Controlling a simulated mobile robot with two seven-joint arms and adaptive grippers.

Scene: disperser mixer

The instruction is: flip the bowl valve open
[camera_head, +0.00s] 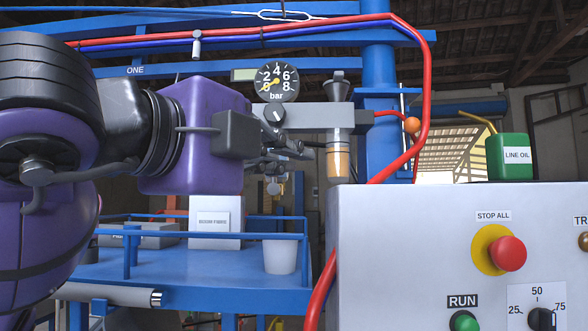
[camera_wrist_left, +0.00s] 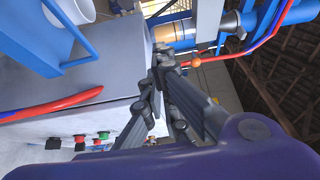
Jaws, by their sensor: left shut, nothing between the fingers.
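A clear bowl with amber liquid (camera_head: 339,158) hangs upright under the grey air unit (camera_head: 318,117), which carries a round pressure gauge (camera_head: 276,82). The bowl's lower end is at the top edge of the white control cabinet, and I cannot clearly make out a valve lever on it. An orange ball (camera_head: 412,125) sits at the red hose to the right; it also shows in the left wrist view (camera_wrist_left: 196,62). My left gripper (camera_head: 300,152) is shut and empty, left of the bowl in the picture. In the left wrist view its fingers (camera_wrist_left: 158,68) come together before the unit.
The white control cabinet (camera_head: 400,235) with a red stop button (camera_head: 508,254) fills the lower right. A red hose (camera_head: 428,95) loops above it. A green oil can (camera_head: 507,157) stands on it. A blue railed platform (camera_head: 200,270) holds a white cup (camera_head: 280,256).

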